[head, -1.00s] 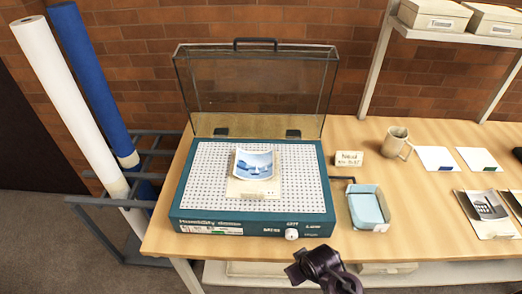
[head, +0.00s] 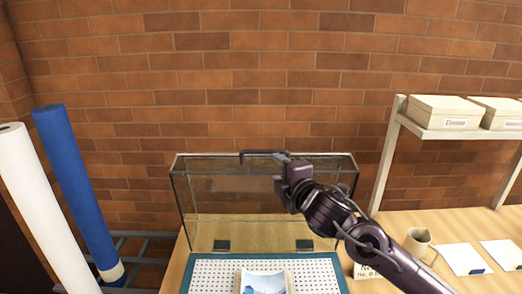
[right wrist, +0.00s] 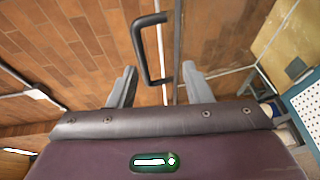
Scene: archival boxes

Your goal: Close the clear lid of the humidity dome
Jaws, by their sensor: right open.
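The clear lid (head: 225,200) of the humidity dome stands open and upright at the back of the perforated base (head: 215,272) in the head view. Its dark handle (head: 250,154) is on the top edge. My right gripper (head: 282,178) is at the right end of the handle, covering part of it. In the right wrist view the handle (right wrist: 140,50) lies ahead, between the lines of the two open fingers (right wrist: 155,85), with no visible contact. A curled picture (head: 263,282) lies on the base. My left gripper is not in view.
A brick wall stands behind the lid. White and blue rolls (head: 75,190) lean at the left.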

